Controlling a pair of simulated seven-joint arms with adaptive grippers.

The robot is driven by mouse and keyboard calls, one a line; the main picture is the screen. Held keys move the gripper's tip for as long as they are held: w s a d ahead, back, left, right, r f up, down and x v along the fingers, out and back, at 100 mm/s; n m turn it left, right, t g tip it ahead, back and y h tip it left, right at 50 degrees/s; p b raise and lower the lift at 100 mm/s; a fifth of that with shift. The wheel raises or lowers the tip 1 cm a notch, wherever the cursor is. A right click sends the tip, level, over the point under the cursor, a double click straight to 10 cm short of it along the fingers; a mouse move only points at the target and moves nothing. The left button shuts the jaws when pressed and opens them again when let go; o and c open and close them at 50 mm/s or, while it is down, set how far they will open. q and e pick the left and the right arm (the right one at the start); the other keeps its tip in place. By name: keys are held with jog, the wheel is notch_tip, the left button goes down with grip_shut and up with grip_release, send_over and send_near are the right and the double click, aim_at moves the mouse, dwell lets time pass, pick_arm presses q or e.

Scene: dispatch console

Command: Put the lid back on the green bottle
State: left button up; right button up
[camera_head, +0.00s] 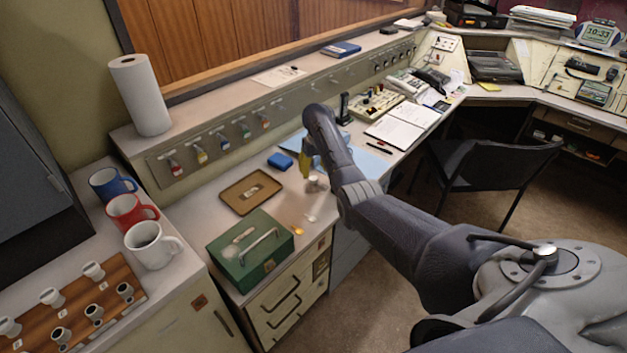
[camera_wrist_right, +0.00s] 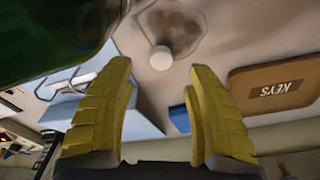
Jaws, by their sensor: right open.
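My right gripper (camera_head: 306,168) has yellow fingers and points down over the counter, beyond the green cash box. In the wrist view its fingers (camera_wrist_right: 160,100) are wide apart with nothing between them. A small white round thing, probably the lid (camera_wrist_right: 160,57), lies on the counter beyond the fingertips; a small white piece in the head view (camera_head: 313,182) just below the gripper looks like it. A dark green, blurred shape, possibly the green bottle (camera_wrist_right: 50,35), fills the wrist view's upper left corner, close to the camera. I cannot make out the bottle in the head view. My left gripper does not show.
A brown tray marked KEYS (camera_wrist_right: 235,97) and a blue box (camera_head: 280,161) are near the gripper. The green cash box (camera_head: 225,262) stands toward the front edge. Mugs (camera_head: 130,212) and a paper roll (camera_head: 140,95) stand at the left. Pale blue sheets (camera_head: 368,163) lie to the right.

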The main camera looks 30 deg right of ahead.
aim_at(314, 178)
jog(key=shift+f, duration=0.1)
jog(key=shift+w+f, duration=0.15)
jog(key=shift+f, duration=1.1)
jog(key=shift+w+f, duration=0.1)
jog(key=shift+f, duration=1.15)
jog(key=shift+o, duration=0.2)
jog(key=c, duration=1)
